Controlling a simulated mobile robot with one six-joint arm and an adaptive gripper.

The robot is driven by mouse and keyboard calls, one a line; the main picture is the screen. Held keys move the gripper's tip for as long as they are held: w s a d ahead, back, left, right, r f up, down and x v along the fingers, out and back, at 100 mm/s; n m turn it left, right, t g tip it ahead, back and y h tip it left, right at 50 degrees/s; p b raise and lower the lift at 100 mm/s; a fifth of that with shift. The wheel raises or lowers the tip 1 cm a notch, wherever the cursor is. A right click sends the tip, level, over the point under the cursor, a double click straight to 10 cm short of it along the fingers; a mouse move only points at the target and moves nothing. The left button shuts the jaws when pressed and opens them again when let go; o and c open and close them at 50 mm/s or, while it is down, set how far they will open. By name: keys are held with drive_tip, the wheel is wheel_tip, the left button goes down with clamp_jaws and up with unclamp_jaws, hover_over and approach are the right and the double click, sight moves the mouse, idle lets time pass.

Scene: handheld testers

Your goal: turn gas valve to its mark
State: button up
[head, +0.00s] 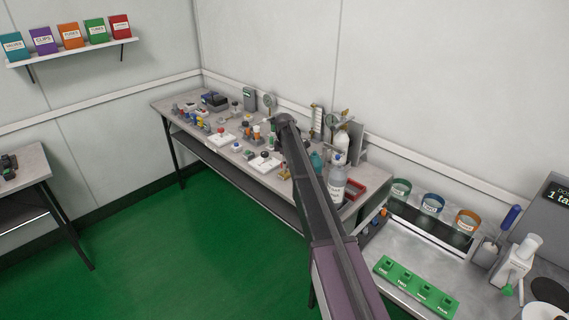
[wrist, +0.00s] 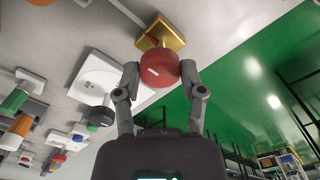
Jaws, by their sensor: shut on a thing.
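In the wrist view the gas valve shows as a round red knob (wrist: 159,72) with a short white line on its face. It sits in front of a square brass-coloured base (wrist: 172,37) fixed to the grey bench top. A red strip shows on the base beside the knob; I cannot tell whether the white line meets it. My gripper (wrist: 160,75) is shut on the red knob, one finger on each side. In the head view my arm hides the gripper and most of that spot.
A white plate with a dial (wrist: 91,72) and a dark knob lies close left of my gripper. More knobs and testers stand farther left. Green floor (head: 200,250) is open in front.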

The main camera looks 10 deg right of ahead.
drive_tip(key=o, duration=1.1)
drive_tip(key=shift+o, duration=0.2)
drive_tip(key=shift+m, duration=0.4)
drive_tip(key=m, duration=1.1)
wheel_tip(320, 180, up, 14)
drive_tip(key=p, duration=1.4)
drive_tip(key=s+f+m+b, duration=0.2)
drive_tip(key=s+m, duration=0.1)
drive_tip(key=s, duration=2.7)
drive_tip(key=shift+f, duration=0.15)
